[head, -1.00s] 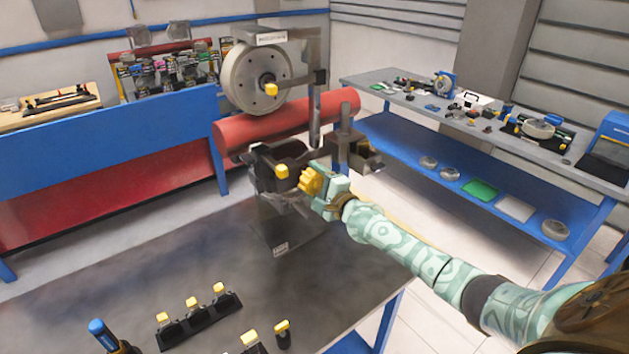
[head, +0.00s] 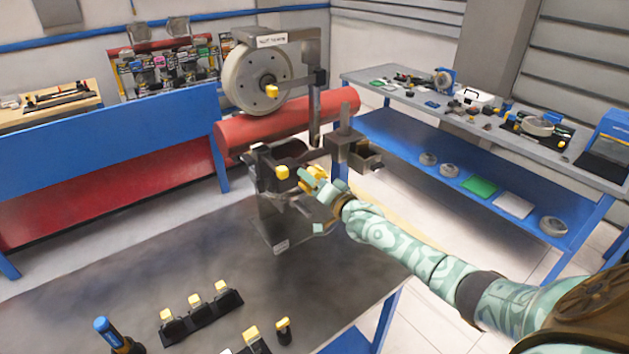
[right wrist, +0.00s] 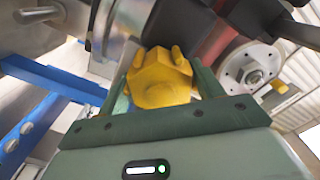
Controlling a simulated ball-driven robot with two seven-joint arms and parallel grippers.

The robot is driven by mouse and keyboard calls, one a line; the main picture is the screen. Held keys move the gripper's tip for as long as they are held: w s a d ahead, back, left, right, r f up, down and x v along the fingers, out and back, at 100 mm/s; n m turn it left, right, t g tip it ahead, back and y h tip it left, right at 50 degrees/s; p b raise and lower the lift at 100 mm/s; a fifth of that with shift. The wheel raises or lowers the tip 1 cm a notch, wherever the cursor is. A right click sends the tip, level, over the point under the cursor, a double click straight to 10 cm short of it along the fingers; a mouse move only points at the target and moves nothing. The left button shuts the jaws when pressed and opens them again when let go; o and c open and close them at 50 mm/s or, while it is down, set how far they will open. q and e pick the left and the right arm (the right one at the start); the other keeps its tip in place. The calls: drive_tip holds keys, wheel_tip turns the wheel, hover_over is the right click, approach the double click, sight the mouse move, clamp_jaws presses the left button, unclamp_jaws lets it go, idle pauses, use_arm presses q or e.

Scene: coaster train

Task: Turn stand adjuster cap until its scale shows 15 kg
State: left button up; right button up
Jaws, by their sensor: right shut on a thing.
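The grey test stand (head: 272,222) stands at the table's far end, holding a large grey wheel (head: 240,82). The yellow adjuster cap (head: 314,171) is on the stand's right side, partly hidden by my right gripper (head: 314,182). In the right wrist view the lobed yellow cap (right wrist: 162,82) sits between the two green fingers of my right gripper (right wrist: 161,90), which is shut on it. I cannot read any scale on the stand. Another yellow knob (head: 282,172) is on the stand's front. My left gripper is not in view.
The middle of the dark tabletop (head: 130,262) is clear. A red cylinder (head: 340,102) is behind the stand. A grey bench (head: 400,100) with parts stands at the right.

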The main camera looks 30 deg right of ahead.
drive_tip(key=n, duration=0.5)
drive_tip(key=shift+f+n, duration=0.15)
drive_tip(key=shift+n, duration=0.15)
drive_tip(key=n, duration=1)
drive_tip(key=shift+d+f, duration=0.1)
drive_tip(key=shift+d, duration=0.05)
drive_tip(key=n+b, duration=0.1)
drive_tip(key=n, duration=0.3)
drive_tip(key=n+b, duration=0.2)
drive_tip(key=n, duration=0.4)
drive_tip(key=n+b, duration=0.1)
drive_tip(key=n, duration=0.7)
drive_tip(key=n+b, duration=0.1)
drive_tip(key=n, duration=0.1)
drive_tip(key=shift+r+n+b, duration=0.2)
drive_tip(key=shift+n+b, duration=0.1)
drive_tip(key=shift+n, duration=0.1)
drive_tip(key=n, duration=0.4)
drive_tip(key=shift+n, duration=0.4)
